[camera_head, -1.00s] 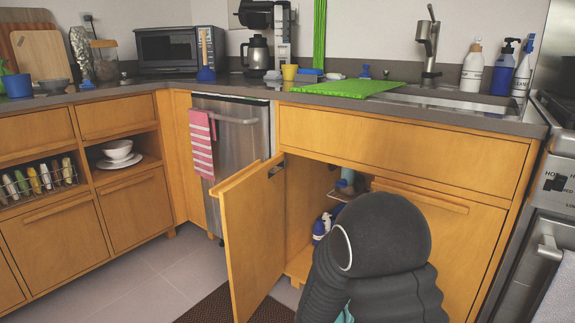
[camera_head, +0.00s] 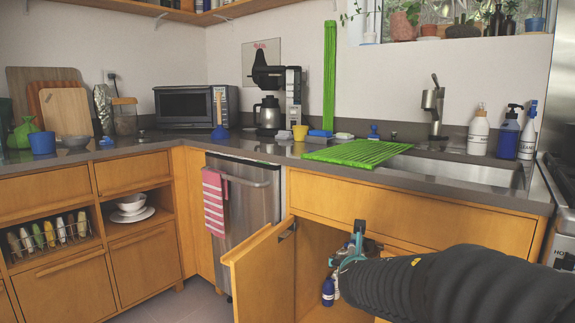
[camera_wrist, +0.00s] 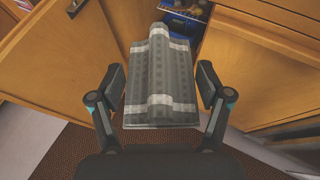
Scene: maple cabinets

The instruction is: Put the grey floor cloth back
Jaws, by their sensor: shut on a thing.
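The grey floor cloth (camera_wrist: 160,92) is a folded, grey-patterned bundle with pale stripes, held between the fingers of my gripper (camera_wrist: 161,98) in the wrist view. In the head view my gripper (camera_head: 350,254) is at the opening of the under-sink cabinet, right of its open door (camera_head: 262,272); the cloth cannot be made out clearly there. In the wrist view the cloth is in front of the cabinet opening, and its lower end is above the brown mat (camera_wrist: 75,155).
A blue and white bottle (camera_head: 328,291) stands inside the cabinet, and blue items (camera_wrist: 182,24) show beyond the cloth. The open door is close on the left. The counter above holds a green drying mat (camera_head: 358,153) beside the sink (camera_head: 455,172).

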